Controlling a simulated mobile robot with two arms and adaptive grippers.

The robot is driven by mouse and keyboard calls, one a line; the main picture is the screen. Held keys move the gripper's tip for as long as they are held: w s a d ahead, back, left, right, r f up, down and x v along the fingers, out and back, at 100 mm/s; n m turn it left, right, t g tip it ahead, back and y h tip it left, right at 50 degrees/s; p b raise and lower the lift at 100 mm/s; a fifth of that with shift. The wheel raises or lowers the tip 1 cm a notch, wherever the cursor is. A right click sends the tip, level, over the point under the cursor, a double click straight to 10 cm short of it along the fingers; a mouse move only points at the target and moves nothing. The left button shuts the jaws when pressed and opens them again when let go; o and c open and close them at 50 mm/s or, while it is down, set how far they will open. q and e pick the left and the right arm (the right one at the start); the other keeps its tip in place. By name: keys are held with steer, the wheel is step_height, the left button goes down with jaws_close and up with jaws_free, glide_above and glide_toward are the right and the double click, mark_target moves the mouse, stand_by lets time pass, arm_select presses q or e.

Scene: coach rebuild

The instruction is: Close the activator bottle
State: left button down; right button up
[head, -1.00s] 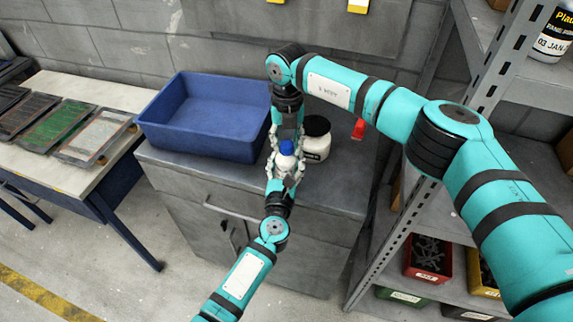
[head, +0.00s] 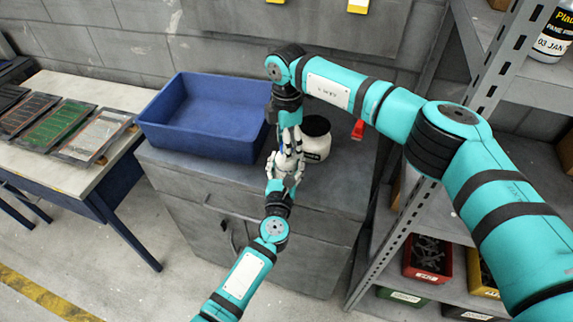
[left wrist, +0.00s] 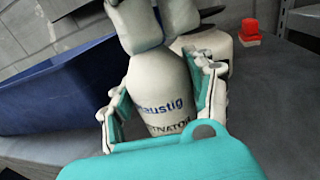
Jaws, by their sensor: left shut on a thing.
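The white activator bottle (head: 286,163) stands near the cabinet top's front; dark lettering shows on it in the left wrist view (left wrist: 165,100). My left gripper (head: 283,174) is shut on its body, one finger on each side. My right gripper (head: 290,143) points down from above, its fingers at the bottle's top. In the left wrist view, the right fingers (left wrist: 138,25) overlap the bottle's neck. A sliver of blue cap (head: 279,148) seems to show beside them; the rest is hidden. I cannot tell how far the right fingers are closed or whether the cap is seated.
A white jar with a black lid (head: 317,146) stands close behind the bottle to the right. A blue bin (head: 200,145) is at the left on the cabinet (head: 185,185). A red object (head: 358,130) lies at the right, near the shelf rack (head: 395,220).

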steer(key=shift+r, duration=2.3)
steer(key=shift+c, duration=0.3)
